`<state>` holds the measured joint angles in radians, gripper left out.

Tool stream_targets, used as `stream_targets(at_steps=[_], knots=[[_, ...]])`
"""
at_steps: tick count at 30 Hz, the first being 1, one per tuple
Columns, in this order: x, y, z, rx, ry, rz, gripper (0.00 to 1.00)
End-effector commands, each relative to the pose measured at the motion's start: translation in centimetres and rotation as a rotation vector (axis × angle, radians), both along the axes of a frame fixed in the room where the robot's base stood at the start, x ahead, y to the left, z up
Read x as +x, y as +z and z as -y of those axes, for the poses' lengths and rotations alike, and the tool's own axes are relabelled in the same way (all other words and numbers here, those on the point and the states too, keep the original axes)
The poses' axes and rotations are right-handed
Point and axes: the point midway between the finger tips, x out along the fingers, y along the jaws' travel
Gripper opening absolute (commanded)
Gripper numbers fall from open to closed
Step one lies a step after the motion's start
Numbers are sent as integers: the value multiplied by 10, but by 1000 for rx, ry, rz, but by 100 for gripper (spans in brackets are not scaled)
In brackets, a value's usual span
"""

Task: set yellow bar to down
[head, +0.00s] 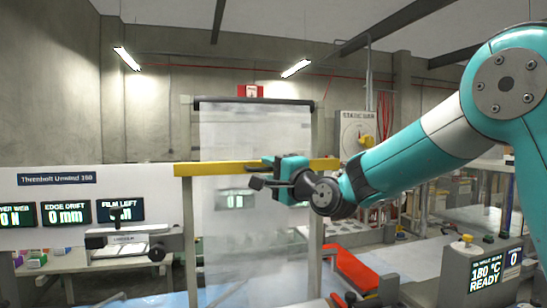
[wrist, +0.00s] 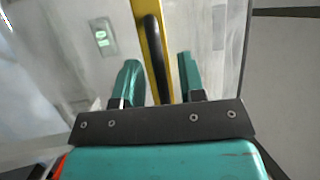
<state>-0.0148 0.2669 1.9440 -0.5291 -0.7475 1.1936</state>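The yellow bar (head: 215,168) runs level across the front of a hanging clear film sheet (head: 230,130), high up on its frame. In the wrist view the yellow bar (wrist: 146,6) runs up between my fingers, with a black handle (wrist: 155,50) on it. My gripper (head: 262,174) is at the bar's middle-right part and hides some of it. In the wrist view my gripper (wrist: 159,60) is open, one finger on each side of the handle.
A panel with film readouts (head: 68,214) stands at the left. A static bar box (head: 356,132) is behind my arm. A red tray (head: 355,268) and a sealer reading 180 °C READY (head: 486,272) are at the lower right.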

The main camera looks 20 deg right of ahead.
Motion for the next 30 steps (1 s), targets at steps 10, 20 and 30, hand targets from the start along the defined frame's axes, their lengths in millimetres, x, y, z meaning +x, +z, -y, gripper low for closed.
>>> stream_targets(at_steps=[10, 20, 30], knots=[[12, 1, -4, -1, -2, 0, 37], [12, 2, -3, -1, -2, 0, 0], [11, -14, -4, -1, -2, -1, 0]])
